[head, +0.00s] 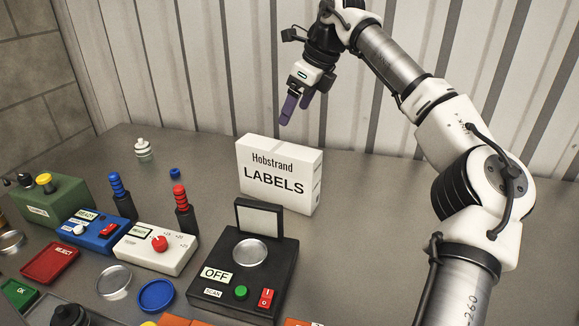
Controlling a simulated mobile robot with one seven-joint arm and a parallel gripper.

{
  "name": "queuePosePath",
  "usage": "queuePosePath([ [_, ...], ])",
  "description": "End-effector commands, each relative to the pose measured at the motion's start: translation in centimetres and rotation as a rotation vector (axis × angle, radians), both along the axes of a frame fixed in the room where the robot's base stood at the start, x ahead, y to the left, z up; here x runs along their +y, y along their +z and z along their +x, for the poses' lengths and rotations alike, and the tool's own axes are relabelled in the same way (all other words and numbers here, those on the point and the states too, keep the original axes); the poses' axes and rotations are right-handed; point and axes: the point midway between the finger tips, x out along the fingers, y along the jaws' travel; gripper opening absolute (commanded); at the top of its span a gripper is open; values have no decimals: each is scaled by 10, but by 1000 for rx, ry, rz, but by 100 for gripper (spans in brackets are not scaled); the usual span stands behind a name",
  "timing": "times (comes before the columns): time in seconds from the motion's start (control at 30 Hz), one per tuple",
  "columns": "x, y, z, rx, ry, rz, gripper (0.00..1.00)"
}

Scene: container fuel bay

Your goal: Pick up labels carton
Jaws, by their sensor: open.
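The labels carton (280,173) is a white box printed "Hobstrand LABELS". It stands upright on the grey table, behind the black scanner device. My gripper (297,108) has purple fingers pointing down. In the picture it is above the carton's top edge, apart from it. It is open and nothing shows between its fingers. The carton's back and far side are hidden.
A black device with a raised panel (259,218) stands just in front of the carton. Blue (98,230) and white (155,246) control boxes, a red tray (50,263) and a blue dish (156,295) are at the left. A small white bottle (143,149) stands farther back. A ribbed wall is behind.

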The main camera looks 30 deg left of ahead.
Motion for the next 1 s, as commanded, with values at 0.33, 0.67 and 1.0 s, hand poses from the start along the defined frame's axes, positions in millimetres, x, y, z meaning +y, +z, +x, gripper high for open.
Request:
queuePosePath([
  [0.33,20,-51,0,2,0,-6,80],
  [0.67,32,-80,-1,0,-2,-4,80],
  [1.0,49,-118,-1,1,-1,-5,80],
])
